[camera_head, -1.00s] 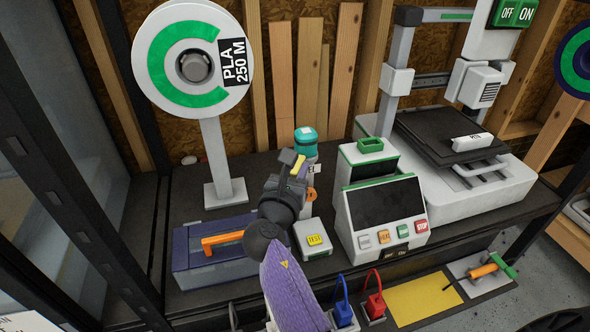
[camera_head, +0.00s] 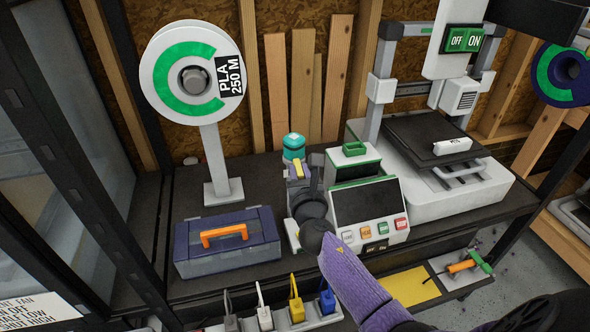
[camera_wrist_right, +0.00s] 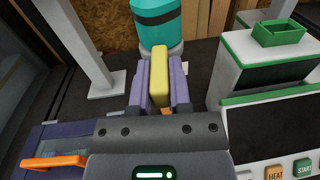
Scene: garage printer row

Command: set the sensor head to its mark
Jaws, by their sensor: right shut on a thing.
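My right gripper (camera_head: 299,173) is shut on a yellow block (camera_wrist_right: 159,75). In the wrist view the block stands upright between the two purple fingers. I cannot tell whether this block is part of the sensor head. A teal cylinder (camera_head: 294,142) with a dark band stands just beyond the fingertips. It also shows in the wrist view (camera_wrist_right: 166,30), partly behind the yellow block; I cannot tell whether they touch. No mark can be made out with certainty. My left gripper is not in view.
A blue toolbox (camera_head: 180,256) with an orange handle stands left of the gripper. A control console (camera_head: 338,170) stands close on the right, with a printer (camera_head: 480,193) beyond. A filament spool (camera_head: 158,90) stands at the back left. A power strip (camera_head: 290,321) is in front.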

